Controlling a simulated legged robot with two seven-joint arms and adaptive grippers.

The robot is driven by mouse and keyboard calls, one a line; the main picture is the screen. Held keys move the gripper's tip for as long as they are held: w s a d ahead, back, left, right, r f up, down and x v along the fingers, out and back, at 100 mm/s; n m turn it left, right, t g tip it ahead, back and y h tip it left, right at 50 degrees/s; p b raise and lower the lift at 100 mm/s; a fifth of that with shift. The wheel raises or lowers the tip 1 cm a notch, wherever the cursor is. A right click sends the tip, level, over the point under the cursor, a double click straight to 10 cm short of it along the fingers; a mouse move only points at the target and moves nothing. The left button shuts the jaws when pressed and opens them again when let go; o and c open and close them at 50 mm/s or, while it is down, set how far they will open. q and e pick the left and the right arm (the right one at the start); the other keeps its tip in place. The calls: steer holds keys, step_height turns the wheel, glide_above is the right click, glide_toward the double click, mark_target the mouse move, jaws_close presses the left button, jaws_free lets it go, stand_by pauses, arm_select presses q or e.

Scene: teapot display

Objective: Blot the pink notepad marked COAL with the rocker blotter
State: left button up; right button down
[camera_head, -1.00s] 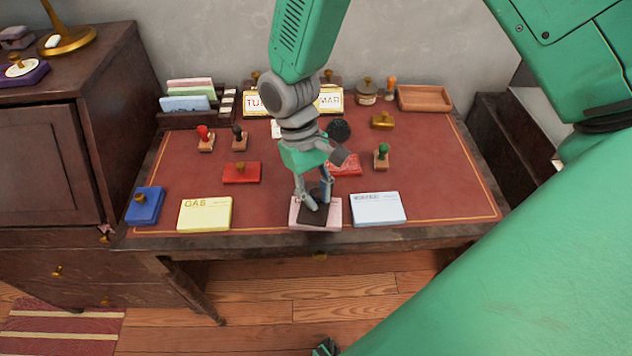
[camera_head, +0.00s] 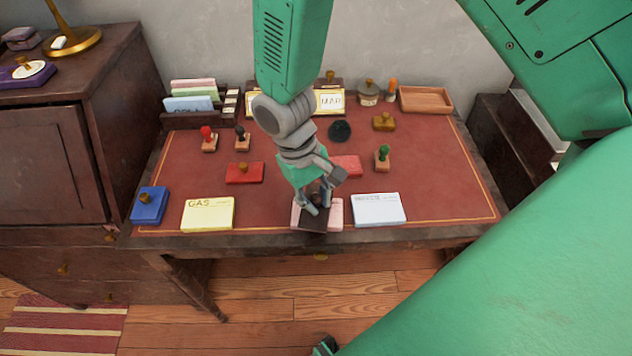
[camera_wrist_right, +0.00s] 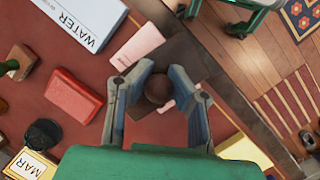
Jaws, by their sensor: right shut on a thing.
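The pink notepad (camera_head: 337,214) lies at the front middle of the desk, between a yellow pad and a white-blue pad. Its marking is hidden. My right gripper (camera_head: 318,203) is over it, shut on the brown knob of the rocker blotter (camera_head: 312,223). The blotter's dark base covers the pad's middle-left part and reaches its front edge; it looks tilted, and I cannot tell how firmly it touches. In the right wrist view the knob (camera_wrist_right: 158,89) sits between the fingers, with part of the pink notepad (camera_wrist_right: 138,47) beside it.
The yellow GAS pad (camera_head: 208,214) is to the left, and the white-blue pad (camera_head: 378,210), marked WATER in the wrist view, to the right. A red box (camera_head: 244,173), a blue block (camera_head: 149,205) and several stamps stand around. A wooden tray (camera_head: 425,99) is at the back right.

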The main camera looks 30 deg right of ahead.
steer(key=shift+w+d+g+y+p, duration=0.25)
steer(key=shift+g+y+p, duration=0.25)
steer(key=shift+p, duration=0.1)
steer(key=shift+w+d+g, duration=0.1)
steer(key=shift+g, duration=0.2)
steer(key=shift+y+p, duration=0.35)
steer(key=shift+y, duration=0.05)
steer(key=shift+w+d+n+g+y+p, duration=0.3)
steer(key=shift+w+d+g+y, duration=0.15)
steer(key=shift+g, duration=0.35)
steer(key=shift+s, duration=0.1)
steer(key=shift+s+a+r+t+h+p, duration=0.15)
steer(key=shift+a+t+h+p, duration=0.1)
steer(key=shift+t+p, duration=0.25)
steer(key=shift+s+a+t+h+p, duration=0.2)
steer(key=shift+t+h+p, duration=0.2)
steer(key=shift+p, duration=0.15)
steer(key=shift+s, duration=0.1)
